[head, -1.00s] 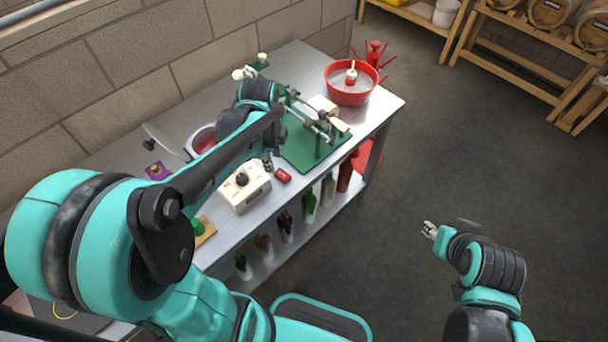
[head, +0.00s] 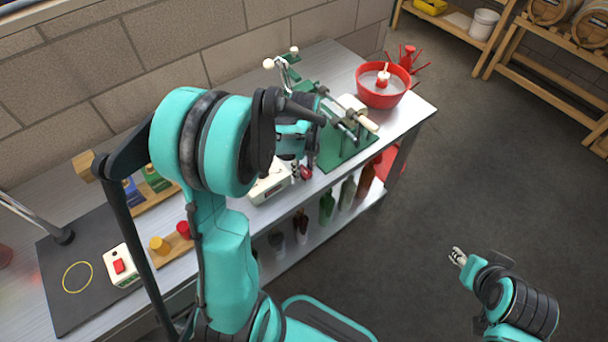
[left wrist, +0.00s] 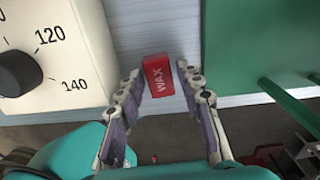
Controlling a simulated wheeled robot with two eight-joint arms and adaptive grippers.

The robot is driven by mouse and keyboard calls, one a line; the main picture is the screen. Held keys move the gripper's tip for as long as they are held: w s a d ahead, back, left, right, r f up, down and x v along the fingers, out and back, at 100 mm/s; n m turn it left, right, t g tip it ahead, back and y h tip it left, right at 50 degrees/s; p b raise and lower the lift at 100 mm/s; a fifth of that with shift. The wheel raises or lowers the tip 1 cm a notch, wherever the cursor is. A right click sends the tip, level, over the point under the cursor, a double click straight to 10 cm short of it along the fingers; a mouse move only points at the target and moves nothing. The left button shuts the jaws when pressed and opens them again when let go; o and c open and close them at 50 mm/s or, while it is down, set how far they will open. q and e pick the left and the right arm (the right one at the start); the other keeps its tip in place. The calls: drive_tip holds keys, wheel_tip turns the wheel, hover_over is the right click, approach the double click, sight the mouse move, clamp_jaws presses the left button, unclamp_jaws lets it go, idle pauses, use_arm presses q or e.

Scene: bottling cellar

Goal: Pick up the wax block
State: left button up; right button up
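The wax block is small and red, with "WAX" on it. In the left wrist view the wax block (left wrist: 158,76) lies between and just ahead of my left gripper's fingertips (left wrist: 159,78). The fingers are apart, with a narrow gap visible on each side of the block. In the head view the wax block (head: 306,173) is on the bench's front part, partly hidden by my left gripper (head: 299,171). My right gripper (head: 457,257) is over the floor, away from the bench; its fingers are too small to judge.
A white box with a dial (left wrist: 45,55) stands close left of the block, and a green-based machine (head: 345,148) close right. A red basin (head: 383,86) sits at the bench's far end. Bottles (head: 327,207) stand on the shelf below.

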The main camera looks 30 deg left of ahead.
use_arm(q)
drive_tip(key=shift+r, duration=0.1)
drive_tip(key=shift+c, duration=0.3)
drive_tip(key=c, duration=0.7)
drive_tip(key=shift+o, duration=0.2)
drive_tip(key=shift+r, duration=0.1)
